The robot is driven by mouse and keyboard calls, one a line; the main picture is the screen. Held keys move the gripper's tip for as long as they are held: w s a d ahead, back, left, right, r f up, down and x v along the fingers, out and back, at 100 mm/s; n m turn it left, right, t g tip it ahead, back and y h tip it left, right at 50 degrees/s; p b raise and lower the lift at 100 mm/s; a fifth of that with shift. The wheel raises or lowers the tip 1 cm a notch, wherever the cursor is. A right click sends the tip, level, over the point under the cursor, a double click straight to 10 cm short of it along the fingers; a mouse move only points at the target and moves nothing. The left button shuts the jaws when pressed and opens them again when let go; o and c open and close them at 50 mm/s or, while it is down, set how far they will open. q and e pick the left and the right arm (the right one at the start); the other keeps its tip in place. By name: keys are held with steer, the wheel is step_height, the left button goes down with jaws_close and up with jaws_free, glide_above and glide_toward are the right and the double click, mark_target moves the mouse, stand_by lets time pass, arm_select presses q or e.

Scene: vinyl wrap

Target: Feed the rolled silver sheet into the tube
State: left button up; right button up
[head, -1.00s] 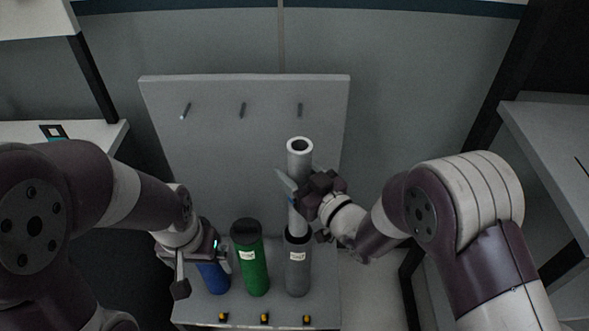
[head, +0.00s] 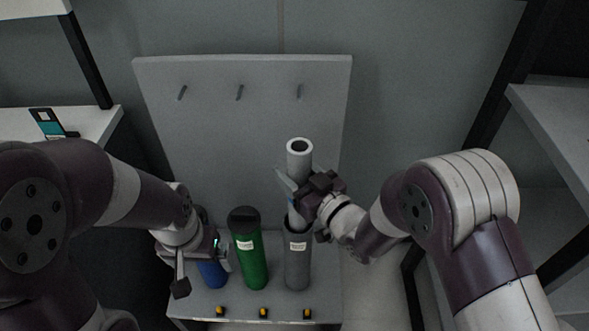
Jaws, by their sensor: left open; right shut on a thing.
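The rolled silver sheet (head: 299,160) is a pale grey roll with a dark hole in its top end. It stands near upright, its lower end at the mouth of the grey tube (head: 297,268), which carries a white label. My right gripper (head: 311,200) is shut on the roll just above the tube's mouth and hides part of it. Whether the roll's lower end is inside the tube is hard to see, though it overlaps the opening. My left gripper (head: 206,258) is open, beside the blue tube (head: 212,274) at the left, which it partly hides.
A green tube (head: 249,255) with a dark top stands between the blue and grey tubes. Behind them is a grey board (head: 215,130) with three pegs. Yellow-black pieces (head: 263,312) line the stand's front edge. Shelves stand at left and right.

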step_height(320, 180, down, 5)
steer(key=b, duration=0.3)
steer(key=shift+r+b, duration=0.15)
steer(key=shift+b, duration=0.25)
steer(key=o, duration=1.5)
steer(key=v, duration=1.2)
steer(key=shift+s+d+p, duration=0.15)
steer(key=shift+s+p, duration=0.15)
steer(key=shift+p, duration=0.1)
